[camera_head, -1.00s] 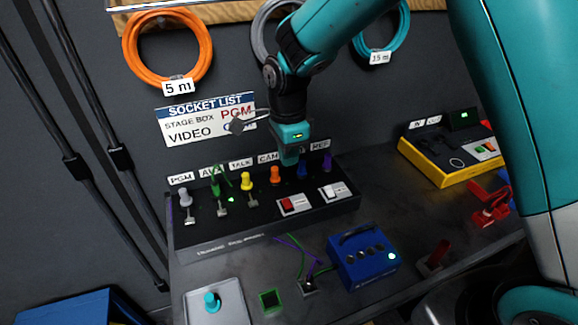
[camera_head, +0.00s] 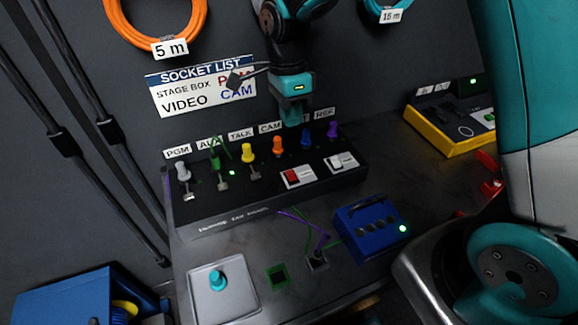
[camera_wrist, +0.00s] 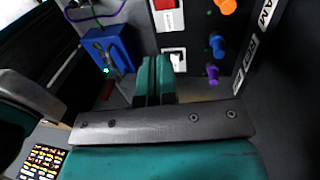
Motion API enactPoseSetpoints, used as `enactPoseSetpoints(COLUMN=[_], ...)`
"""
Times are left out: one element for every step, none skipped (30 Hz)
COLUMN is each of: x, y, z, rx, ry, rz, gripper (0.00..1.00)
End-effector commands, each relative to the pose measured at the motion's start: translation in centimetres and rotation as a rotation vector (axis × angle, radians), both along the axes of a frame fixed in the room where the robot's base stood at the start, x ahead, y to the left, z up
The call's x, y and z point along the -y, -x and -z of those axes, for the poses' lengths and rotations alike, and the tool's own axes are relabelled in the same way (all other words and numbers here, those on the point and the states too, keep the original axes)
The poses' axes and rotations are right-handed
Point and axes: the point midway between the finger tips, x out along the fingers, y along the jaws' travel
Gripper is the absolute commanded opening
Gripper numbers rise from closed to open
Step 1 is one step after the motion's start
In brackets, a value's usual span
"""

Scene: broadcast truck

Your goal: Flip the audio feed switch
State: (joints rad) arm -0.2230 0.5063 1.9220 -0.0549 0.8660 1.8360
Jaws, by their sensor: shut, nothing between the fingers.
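A black sloped switch panel (camera_head: 235,209) stands on the bench with a row of labelled coloured plugs. The second label, partly hidden by a green cable, seems to begin with "AU"; the green plug (camera_head: 215,162) is below it. Small metal toggles (camera_head: 223,185) sit under the left plugs. A red rocker switch (camera_head: 292,175) and a white rocker switch (camera_head: 340,161) sit on the right half. They also show in the wrist view, red (camera_wrist: 166,4) and white (camera_wrist: 177,58). My gripper (camera_head: 292,118) is shut and empty, above the panel's back edge near the CAM label. Which switch is audio feed is unclear.
A blue box (camera_head: 366,232) with a lit green lamp stands in front of the panel. A grey plate with a teal knob (camera_head: 218,279) lies front left. A yellow-edged unit (camera_head: 445,137) is at the right. A wall sign (camera_head: 200,88) is behind. Loose cables lie near the blue box.

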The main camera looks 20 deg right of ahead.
Motion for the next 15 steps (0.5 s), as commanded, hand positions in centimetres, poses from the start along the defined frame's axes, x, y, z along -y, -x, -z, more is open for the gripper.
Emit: enactPoseSetpoints(x=[-0.3,-0.3,-0.4,-0.4,-0.4,-0.4,-0.4,-0.4,-0.4,-0.4,-0.4,-0.3,-0.3,-0.3,-0.3], y=[0.0,0.0,0.0,0.1,0.1,0.2,0.3,0.4,0.5,0.6,0.7,0.8,1.0,1.0,1.2], z=[0.0,0.1,0.2,0.3,0.5,0.9,1.3,1.7,2.4,2.9,3.5,4.4,5.0,5.7,6.5], rx=[0.000,0.000,-0.001,-0.002,-0.002,-0.002,-0.004,-0.005,-0.005,-0.006,-0.007,-0.007,-0.007,-0.007,-0.007], ry=[0.000,0.000,0.000,0.001,0.001,0.001,0.001,0.002,0.002,0.002,0.002,0.002,0.002,0.002,0.002], rz=[-0.005,-0.006,-0.007,-0.007,-0.007,-0.007,-0.007,-0.007,-0.006,-0.006,-0.006,-0.005,-0.005,-0.005,-0.005], gripper=[0.00,0.00,0.00,0.00,0.00,0.00,0.00,0.00,0.00,0.00,0.00,0.00,0.00,0.00,0.00])
